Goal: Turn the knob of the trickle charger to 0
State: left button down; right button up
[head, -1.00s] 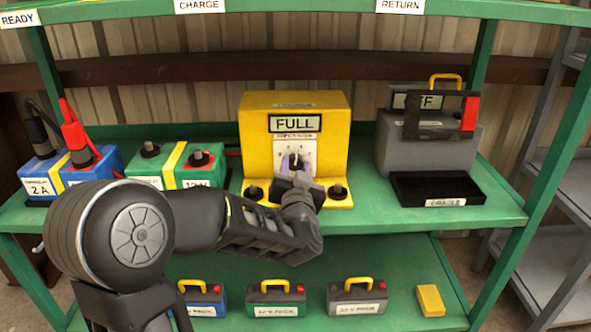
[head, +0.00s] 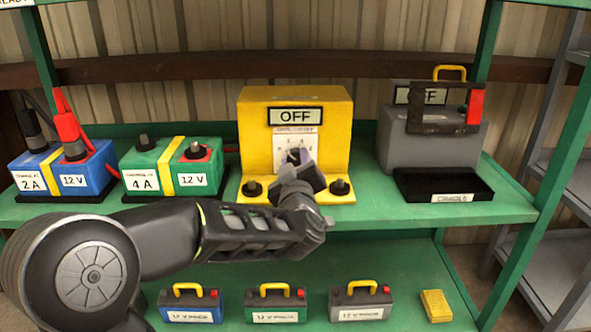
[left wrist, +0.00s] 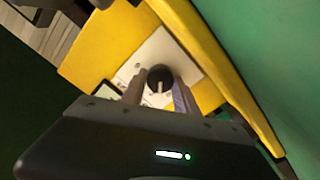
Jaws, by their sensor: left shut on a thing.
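The yellow trickle charger (head: 255,130) stands on the green shelf in the head view, and its display (head: 295,116) reads OFF. Its dark knob (left wrist: 160,79) shows on a white dial plate (left wrist: 187,60) in the left wrist view, with a pale pointer line on it. My left gripper (head: 297,157) is at the knob with its fingers on both sides, shut on it. In the head view the gripper hides part of the knob and dial, and the dial figures are too small to read. My right gripper is not in view.
Left of the charger stand a blue battery (head: 90,172) and a green battery (head: 150,160). A grey unit (head: 435,148) with a black tray (head: 410,183) stands at right. Several packs and a yellow block (head: 436,306) lie on the lower shelf.

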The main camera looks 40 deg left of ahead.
pick_arm(q)
jog(key=n+b, duration=0.1)
jog(key=n, duration=0.1)
jog(key=shift+f+n+b, duration=0.2)
jog(key=shift+n+b, duration=0.15)
jog(key=shift+n, duration=0.05)
jog(key=shift+r+n+b, duration=0.1)
jog(key=shift+n+b, duration=0.45)
jog(key=shift+n, duration=0.45)
jog(key=c, duration=0.9)
grip_release()
jog(key=shift+c, duration=0.2)
jog(key=shift+r, duration=0.1)
